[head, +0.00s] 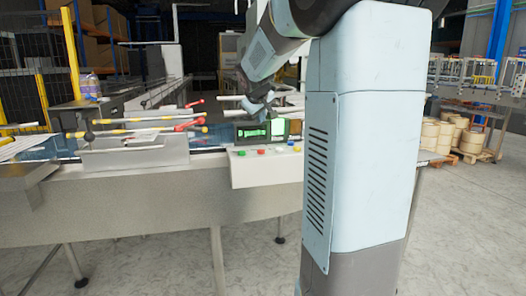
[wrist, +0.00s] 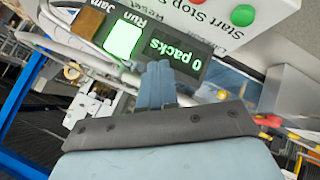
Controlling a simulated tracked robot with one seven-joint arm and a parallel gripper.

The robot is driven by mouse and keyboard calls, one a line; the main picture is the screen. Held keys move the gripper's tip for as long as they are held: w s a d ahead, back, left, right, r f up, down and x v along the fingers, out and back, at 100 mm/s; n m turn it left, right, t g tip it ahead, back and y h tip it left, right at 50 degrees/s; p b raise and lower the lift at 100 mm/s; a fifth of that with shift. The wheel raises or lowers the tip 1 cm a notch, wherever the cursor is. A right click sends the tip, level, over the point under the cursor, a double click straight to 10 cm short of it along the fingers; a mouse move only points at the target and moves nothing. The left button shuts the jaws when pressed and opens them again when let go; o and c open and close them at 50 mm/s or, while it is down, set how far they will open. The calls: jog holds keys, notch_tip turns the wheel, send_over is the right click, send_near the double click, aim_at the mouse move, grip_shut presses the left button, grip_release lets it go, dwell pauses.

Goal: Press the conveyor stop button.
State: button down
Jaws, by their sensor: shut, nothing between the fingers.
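The control panel (head: 265,168) is a pale box on the front of the conveyor, with a row of small coloured buttons. In the wrist view a green button (wrist: 242,15) and part of a red button (wrist: 287,3) show at the top right, near printed labels reading Start and Stop. My gripper (wrist: 155,80) is shut and empty, its fingertips in front of the display (wrist: 170,50). In the head view my gripper (head: 263,106) hangs above the panel, near the display. It touches no button that I can see.
The display (head: 262,130) reads 0 packs, with the Run lamp (wrist: 123,38) lit green. Rails with red-tipped ends (head: 190,125) stand left of the panel. My arm column hides the panel's right side. Drums on a pallet (head: 440,135) stand far right.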

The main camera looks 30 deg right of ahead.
aim_at(260, 150)
jog(key=shift+f, duration=4.05)
jog(key=shift+f, duration=0.15)
jog(key=shift+f, duration=0.2)
jog(key=shift+f, duration=0.5)
jog(key=shift+r, duration=0.95)
jog(key=shift+w+r, duration=0.1)
jog(key=shift+r, duration=2.4)
